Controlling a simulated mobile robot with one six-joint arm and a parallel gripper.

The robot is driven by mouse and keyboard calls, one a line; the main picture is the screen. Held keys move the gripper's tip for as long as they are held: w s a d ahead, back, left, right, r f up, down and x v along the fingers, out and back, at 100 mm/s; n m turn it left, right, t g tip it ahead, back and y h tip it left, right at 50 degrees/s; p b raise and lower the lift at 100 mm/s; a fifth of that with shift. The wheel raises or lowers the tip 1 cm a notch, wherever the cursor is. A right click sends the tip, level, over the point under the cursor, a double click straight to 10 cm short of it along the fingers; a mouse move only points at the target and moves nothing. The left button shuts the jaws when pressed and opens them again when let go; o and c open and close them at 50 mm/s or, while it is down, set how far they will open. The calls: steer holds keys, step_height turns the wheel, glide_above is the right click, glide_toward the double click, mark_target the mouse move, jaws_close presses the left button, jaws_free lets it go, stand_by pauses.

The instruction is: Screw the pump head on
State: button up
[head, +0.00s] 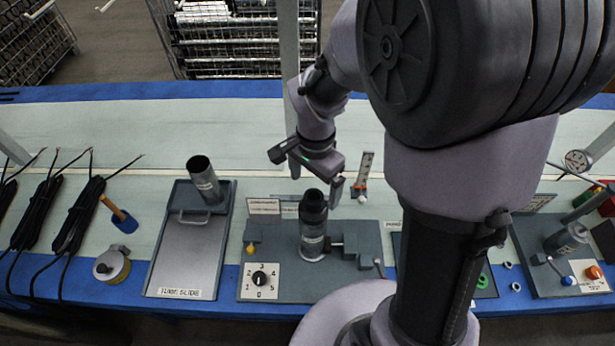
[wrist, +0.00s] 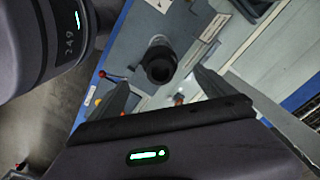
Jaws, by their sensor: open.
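A grey metal pump tube (head: 312,244) stands upright in the fixture at the middle of the bench. A black cylindrical pump head (head: 313,205) sits on its top end; I cannot tell how tightly it is seated. My gripper (head: 316,180) is open and empty, just above and behind the black head in the head view. In the wrist view the black head (wrist: 158,66) shows end-on between and beyond my two open fingers (wrist: 163,80), apart from both. The lower tube is mostly hidden there.
The fixture has a numbered dial (head: 260,281) and a side clamp (head: 365,262). Another tube (head: 204,180) stands on the tilt-slide plate (head: 180,262) at left. A test station (head: 570,250) is at right. Black cables (head: 80,215) lie far left. The back bench strip is clear.

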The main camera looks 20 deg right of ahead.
mark_target(313, 204)
step_height(313, 204, down, 8)
steer(key=shift+f+b, duration=0.25)
steer(key=shift+b, duration=1)
steer(key=c, duration=2)
steer(key=o, duration=1.1)
steer(key=shift+c, duration=0.2)
steer(key=c, duration=0.7)
